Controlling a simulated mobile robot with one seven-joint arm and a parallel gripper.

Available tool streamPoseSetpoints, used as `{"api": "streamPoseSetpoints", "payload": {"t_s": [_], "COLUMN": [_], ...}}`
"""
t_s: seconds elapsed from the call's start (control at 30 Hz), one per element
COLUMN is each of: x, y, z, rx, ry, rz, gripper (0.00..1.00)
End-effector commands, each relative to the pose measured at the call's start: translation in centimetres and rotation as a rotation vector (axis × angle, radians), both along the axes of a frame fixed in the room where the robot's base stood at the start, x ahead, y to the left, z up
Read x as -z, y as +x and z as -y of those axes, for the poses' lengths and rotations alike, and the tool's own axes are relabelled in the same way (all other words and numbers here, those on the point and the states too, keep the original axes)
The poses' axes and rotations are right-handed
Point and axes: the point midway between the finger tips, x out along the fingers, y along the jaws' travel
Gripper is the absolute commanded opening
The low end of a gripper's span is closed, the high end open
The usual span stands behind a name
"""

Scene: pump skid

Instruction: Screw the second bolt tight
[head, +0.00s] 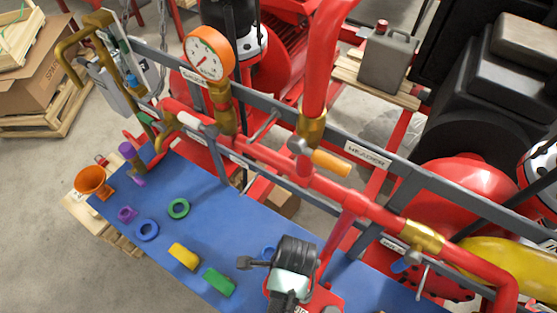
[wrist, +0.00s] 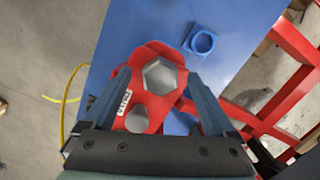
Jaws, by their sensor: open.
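In the wrist view, a red flange plate (wrist: 150,50) lies on the blue bench top. A grey hexagonal bolt head (wrist: 160,76) shows on the plate, between my fingers in the picture. A second grey round shape (wrist: 137,119), perhaps another bolt head, sits lower on the plate, close to my gripper's body. My gripper (wrist: 158,84) is open, with one blue-grey finger on each side of the hexagonal head; I cannot tell if they touch it. In the head view, my gripper (head: 262,265) is over the bench's front part, and the red plate (head: 327,298) is mostly hidden.
The blue bench (head: 205,220) also holds a yellow block (head: 184,256), a green block (head: 219,282), rings and an orange funnel (head: 92,181). Red pipes and the grey header rail (head: 345,150) run behind.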

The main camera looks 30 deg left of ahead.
Motion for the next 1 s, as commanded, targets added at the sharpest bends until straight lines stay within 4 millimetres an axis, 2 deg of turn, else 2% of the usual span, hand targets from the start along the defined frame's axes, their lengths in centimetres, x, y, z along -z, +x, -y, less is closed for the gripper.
{"api": "streamPoseSetpoints", "payload": {"t_s": [0.17,0.2,0.6,0.7,0.73,1.0], "x": [0.01,0.0,-0.02,-0.03,-0.03,-0.03], "y": [0.01,0.01,0.01,0.01,0.02,0.02], "z": [0.0,0.0,0.0,0.0,0.0,0.0], "rx": [0.0,0.0,0.0,0.0,0.0,0.0], "ry": [0.0,0.0,0.0,0.0,0.0,0.0], "rz": [0.0,0.0,0.0,0.0,0.0,0.0], "gripper": [0.9,0.87,0.15,0.0,0.53,0.04]}}
